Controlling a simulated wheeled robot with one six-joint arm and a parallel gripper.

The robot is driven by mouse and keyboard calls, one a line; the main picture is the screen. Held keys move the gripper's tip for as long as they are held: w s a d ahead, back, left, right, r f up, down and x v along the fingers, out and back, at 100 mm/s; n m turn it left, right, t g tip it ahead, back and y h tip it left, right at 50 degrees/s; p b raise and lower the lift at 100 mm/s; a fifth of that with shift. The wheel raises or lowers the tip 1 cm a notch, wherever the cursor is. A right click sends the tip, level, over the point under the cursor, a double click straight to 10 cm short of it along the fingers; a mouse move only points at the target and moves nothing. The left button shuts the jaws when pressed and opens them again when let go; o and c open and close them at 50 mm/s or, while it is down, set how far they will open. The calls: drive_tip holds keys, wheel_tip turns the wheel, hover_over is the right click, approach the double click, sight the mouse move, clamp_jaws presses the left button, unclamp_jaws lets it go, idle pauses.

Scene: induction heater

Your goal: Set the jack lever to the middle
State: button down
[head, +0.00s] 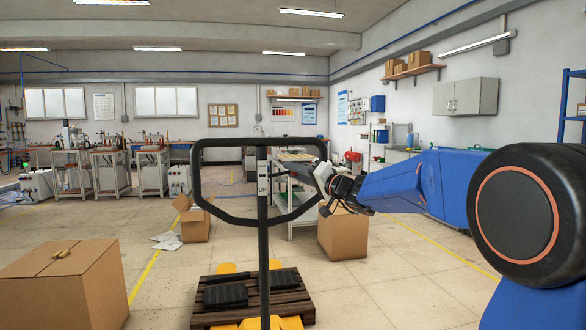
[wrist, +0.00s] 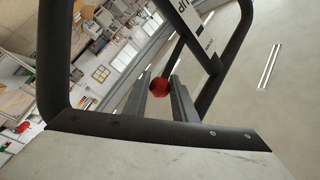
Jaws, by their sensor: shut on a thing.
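The black loop handle of the pallet jack (head: 196,172) stands upright in front of me in the head view, with a label reading UP on its central bar. In the wrist view the handle frame (wrist: 150,126) surrounds the view of the jaws. The jack lever's red knob (wrist: 159,85) sits between the two grey fingers. My gripper (wrist: 161,92) is shut on this knob. In the head view my gripper (head: 325,185) reaches in from the right to the handle's right side. The knob cannot be made out clearly there, and the lever's exact angle is hidden.
A wooden pallet (head: 290,303) with dark blocks lies on the yellow forks below. A cardboard box (head: 65,290) stands at the front left, another (head: 195,225) behind it, and a third (head: 343,235) beneath my gripper. The floor at right is mostly clear.

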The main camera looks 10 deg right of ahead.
drive_tip(key=shift+f+m+t, duration=0.6)
drive_tip(key=shift+f+m, duration=0.25)
drive_tip(key=shift+m, duration=0.25)
drive_tip(key=c, duration=1.5)
unclamp_jaws()
drive_tip(key=shift+o, duration=0.2)
drive_tip(key=shift+d, duration=0.1)
drive_tip(key=v, duration=1.7)
drive_tip(key=shift+s, duration=0.15)
drive_tip(key=shift+f, duration=0.15)
